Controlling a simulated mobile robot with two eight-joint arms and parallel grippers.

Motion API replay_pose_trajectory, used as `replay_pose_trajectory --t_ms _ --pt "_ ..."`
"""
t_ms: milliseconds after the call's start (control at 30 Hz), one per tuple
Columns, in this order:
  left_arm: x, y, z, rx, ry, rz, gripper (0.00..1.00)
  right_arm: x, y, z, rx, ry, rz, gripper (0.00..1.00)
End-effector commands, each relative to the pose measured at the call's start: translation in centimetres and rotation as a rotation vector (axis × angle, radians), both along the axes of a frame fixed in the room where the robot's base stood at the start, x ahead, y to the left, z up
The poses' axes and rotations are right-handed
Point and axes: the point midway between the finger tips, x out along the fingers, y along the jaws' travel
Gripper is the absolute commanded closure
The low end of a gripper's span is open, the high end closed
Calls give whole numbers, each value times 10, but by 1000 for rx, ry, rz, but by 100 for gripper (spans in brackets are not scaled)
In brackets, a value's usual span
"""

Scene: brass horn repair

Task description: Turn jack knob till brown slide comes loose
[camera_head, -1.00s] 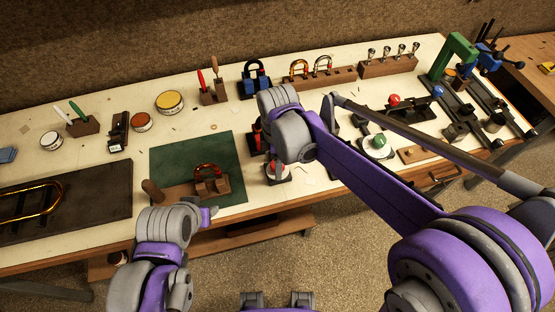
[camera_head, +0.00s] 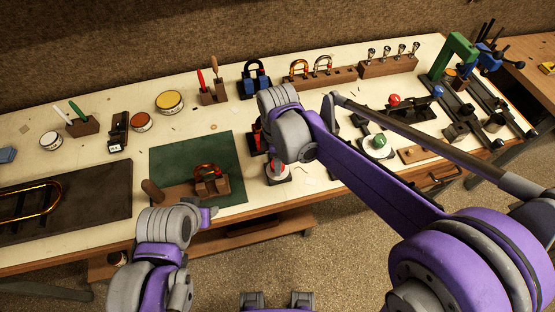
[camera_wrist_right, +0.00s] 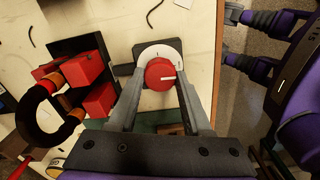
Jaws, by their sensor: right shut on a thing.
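In the right wrist view the round red jack knob (camera_wrist_right: 160,74) sits on a white dial on a dark base. Its white mark points right. My right gripper (camera_wrist_right: 160,82) is shut on the knob, one finger on each side. Left of it, a dark brown U-shaped slide (camera_wrist_right: 28,118) sits at red blocks (camera_wrist_right: 88,69); I cannot tell how firmly it is held. In the head view the knob's stand (camera_head: 277,173) shows below my right wrist, which mostly covers the red blocks. My left arm's end is at the front edge; its fingers cannot be made out.
A green mat (camera_head: 225,150) with a wooden block (camera_head: 211,188) and copper slide lies left of my right wrist. A dark mat (camera_head: 100,195) with a gold slide is at far left. A blue-jawed stand (camera_head: 257,86) is behind. A green-knobbed device (camera_head: 378,141) stands to the right.

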Motion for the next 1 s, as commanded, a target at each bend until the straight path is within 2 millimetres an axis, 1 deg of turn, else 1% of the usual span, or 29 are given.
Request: replay_pose_trajectory --t_ms 267,1000 --pt "-3 0 -8 0 6 0 50 0 0 -1 0 0 -192 100" --pt "-9 0 -24 0 17 0 50 1 0 0 0 -1 -894 100"
